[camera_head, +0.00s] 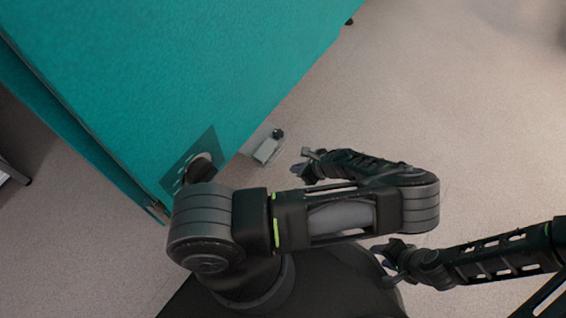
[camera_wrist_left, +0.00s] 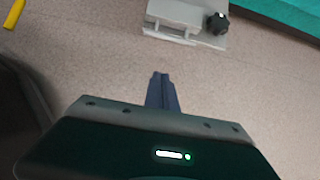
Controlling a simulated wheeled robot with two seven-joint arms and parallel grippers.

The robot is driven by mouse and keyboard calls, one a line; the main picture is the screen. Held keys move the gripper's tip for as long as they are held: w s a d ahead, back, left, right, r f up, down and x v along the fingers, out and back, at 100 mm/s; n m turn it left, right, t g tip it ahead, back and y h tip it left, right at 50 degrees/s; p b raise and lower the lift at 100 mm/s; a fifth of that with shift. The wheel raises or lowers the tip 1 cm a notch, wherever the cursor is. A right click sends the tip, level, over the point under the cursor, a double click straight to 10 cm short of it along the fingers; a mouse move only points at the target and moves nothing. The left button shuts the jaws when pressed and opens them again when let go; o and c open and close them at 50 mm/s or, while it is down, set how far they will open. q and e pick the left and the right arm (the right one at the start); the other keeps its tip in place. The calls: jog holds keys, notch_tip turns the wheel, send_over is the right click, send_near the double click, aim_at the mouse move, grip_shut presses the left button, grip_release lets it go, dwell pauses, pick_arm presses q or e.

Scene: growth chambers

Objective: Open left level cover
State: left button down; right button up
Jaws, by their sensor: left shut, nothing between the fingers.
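A small pale grey fixture with a black knob (camera_head: 266,150) shows just right of the teal chamber's lower edge in the head view. It also shows at the top of the left wrist view (camera_wrist_left: 185,20), with a lip along its near side. I cannot tell for sure that it is the level cover. My left gripper (camera_head: 297,169) is to the right of and below this fixture, apart from it. In the left wrist view its fingers (camera_wrist_left: 161,76) are together and empty, pointing at the fixture. My right gripper (camera_head: 381,257) is lower right, far from the fixture; its jaw gap is unclear.
The large teal chamber (camera_head: 190,70) fills the upper left. A dark panel (camera_head: 208,147) on it is partly behind my left shoulder. A yellow object (camera_wrist_left: 14,14) is at the left wrist view's top left. Speckled floor (camera_head: 430,100) lies open on the right.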

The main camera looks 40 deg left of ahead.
aim_at(269, 153)
pick_arm(q)
jog(key=b+x, duration=0.2)
jog(key=x, duration=0.4)
jog(key=shift+f, duration=0.1)
jog(key=r, duration=0.1)
jog(key=a+r, duration=0.2)
jog(key=r, duration=0.1)
jog(key=shift+b, duration=0.35)
